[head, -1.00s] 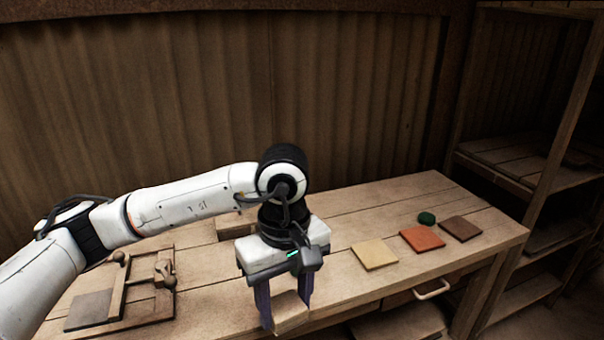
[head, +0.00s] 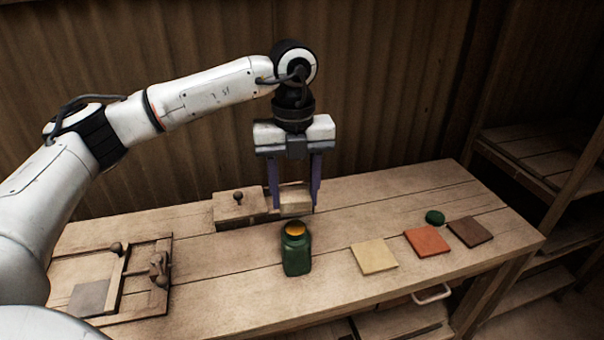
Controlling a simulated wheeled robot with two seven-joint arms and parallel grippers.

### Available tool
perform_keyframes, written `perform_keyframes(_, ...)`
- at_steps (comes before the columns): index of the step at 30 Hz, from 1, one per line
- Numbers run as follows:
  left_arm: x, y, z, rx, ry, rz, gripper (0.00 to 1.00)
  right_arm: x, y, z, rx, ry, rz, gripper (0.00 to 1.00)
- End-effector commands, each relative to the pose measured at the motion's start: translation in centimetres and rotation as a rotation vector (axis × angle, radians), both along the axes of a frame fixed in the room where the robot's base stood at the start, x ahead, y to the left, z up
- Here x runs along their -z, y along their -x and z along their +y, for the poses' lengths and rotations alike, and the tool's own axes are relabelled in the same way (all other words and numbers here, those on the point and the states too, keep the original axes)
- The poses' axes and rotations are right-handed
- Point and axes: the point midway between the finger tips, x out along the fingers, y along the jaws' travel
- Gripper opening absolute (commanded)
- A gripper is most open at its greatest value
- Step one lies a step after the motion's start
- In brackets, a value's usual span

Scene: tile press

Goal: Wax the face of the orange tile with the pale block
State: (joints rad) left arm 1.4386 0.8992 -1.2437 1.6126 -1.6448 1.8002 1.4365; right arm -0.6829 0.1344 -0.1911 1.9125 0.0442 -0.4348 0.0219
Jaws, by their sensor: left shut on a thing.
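The orange tile (head: 427,241) lies flat on the bench, between a cream tile (head: 374,257) and a dark brown tile (head: 470,232). My left gripper (head: 295,207) points down over the back middle of the bench. It is shut on the pale block (head: 295,198), which sits between its two purple fingers. I cannot tell whether the block touches the bench or the wooden box beside it. The gripper is left of and behind the orange tile, well apart from it. My right gripper is not in view.
An open green jar (head: 296,255) with orange contents stands in front of the gripper. A green lid (head: 435,217) lies behind the orange tile. A wooden box with a knob (head: 240,209) stands at the back. A wooden press (head: 120,285) is at left.

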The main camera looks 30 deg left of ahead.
Motion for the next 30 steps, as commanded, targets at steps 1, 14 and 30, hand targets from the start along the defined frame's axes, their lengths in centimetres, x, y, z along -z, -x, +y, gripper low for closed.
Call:
perform_keyframes(1, -0.3, -0.2, 0.2, -0.049, 0.001, -0.002, 0.28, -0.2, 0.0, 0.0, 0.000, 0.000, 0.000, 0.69)
perform_keyframes(14, 1.7, -0.3, 0.4, -0.122, 0.001, -0.003, 0.28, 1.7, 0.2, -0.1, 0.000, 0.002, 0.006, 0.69)
perform_keyframes(30, 5.6, -0.2, 0.4, -0.121, 0.001, -0.003, 0.28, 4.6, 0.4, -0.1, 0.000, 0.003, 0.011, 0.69)
